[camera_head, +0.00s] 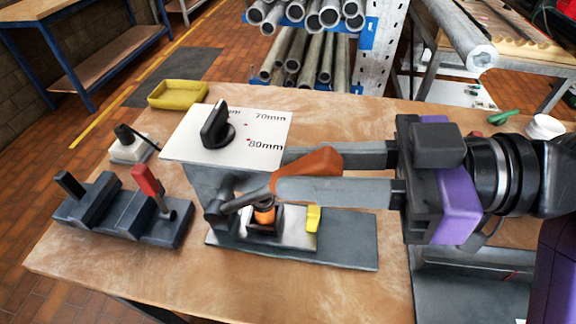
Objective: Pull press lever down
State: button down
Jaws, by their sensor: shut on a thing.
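The press (228,198) stands on the workbench, with a white top plate marked "70mm" and "80mm" and a black knob (216,128). Its lever has an orange-brown handle (318,162) on a dark metal rod (240,202) that slopes down to a pivot at the left. My gripper (281,172) reaches in from the right, its two long grey fingers on either side of the handle and shut on it. The near finger hides part of the handle. An orange cylinder (265,213) sits in a dark holder on the press base (350,245), below the rod.
A dark fixture (120,210) with a red lever (148,182) stands at left. A small white box (130,148) with a black switch and a yellow tray (179,94) lie behind. A yellow tab (313,218) is on the base. The bench front (170,270) is clear.

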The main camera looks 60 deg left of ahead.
jog(key=shift+w+d+f+g+y+b, duration=0.35)
jog(key=shift+f+g+y+b, duration=0.1)
jog(key=shift+f+b, duration=0.1)
jog(key=shift+w+d+f+g+y+b, duration=0.2)
jog(key=shift+w+f+g+y+b, duration=0.15)
jog(key=shift+f+g+b, duration=0.15)
jog(key=shift+f, duration=0.1)
jog(key=c, duration=1.2)
grip_release()
jog(key=v, duration=0.8)
jog(key=shift+b, duration=0.45)
